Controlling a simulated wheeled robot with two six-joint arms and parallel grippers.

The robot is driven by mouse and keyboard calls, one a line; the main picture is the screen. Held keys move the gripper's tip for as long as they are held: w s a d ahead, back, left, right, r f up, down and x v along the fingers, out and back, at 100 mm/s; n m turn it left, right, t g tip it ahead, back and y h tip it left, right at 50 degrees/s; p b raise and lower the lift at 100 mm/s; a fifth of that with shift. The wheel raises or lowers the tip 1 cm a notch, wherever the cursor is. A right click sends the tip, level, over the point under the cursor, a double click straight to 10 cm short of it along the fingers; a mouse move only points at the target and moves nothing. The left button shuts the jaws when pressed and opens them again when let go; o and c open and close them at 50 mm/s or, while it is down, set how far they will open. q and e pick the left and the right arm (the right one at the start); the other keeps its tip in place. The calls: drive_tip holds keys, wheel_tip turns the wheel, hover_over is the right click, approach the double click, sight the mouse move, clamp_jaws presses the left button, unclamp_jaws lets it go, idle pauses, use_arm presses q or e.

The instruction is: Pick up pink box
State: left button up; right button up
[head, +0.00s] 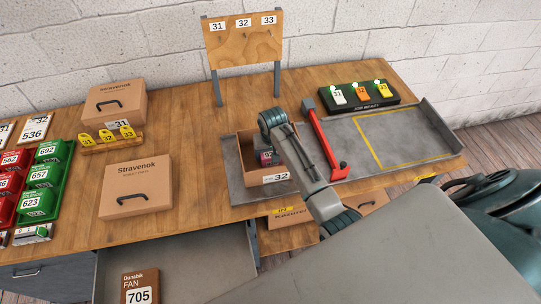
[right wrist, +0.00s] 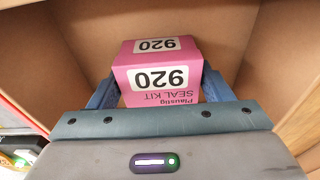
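The pink box (right wrist: 158,72), marked "920" and "Plaustig SEAL KIT", stands inside an open cardboard box (right wrist: 250,30) in the right wrist view, its print upside down there. My right gripper (right wrist: 161,80) reaches into the cardboard box with one blue finger along each side of the pink box. The fingers look very close to its sides; I cannot tell whether they press on it. In the head view the pink box (head: 266,158) is partly hidden by my right arm, inside the open box (head: 277,179) labelled 32. My left gripper is not in view.
The open box sits on a grey tray (head: 229,160) beside a red-handled tool (head: 323,140). Closed cartons (head: 137,186) and green and red bins (head: 43,175) stand at the left. A hook board (head: 243,40) stands behind. A drawer (head: 180,275) is open in front.

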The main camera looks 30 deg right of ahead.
drive_tip(key=c, duration=0.5)
drive_tip(key=shift+r, duration=0.15)
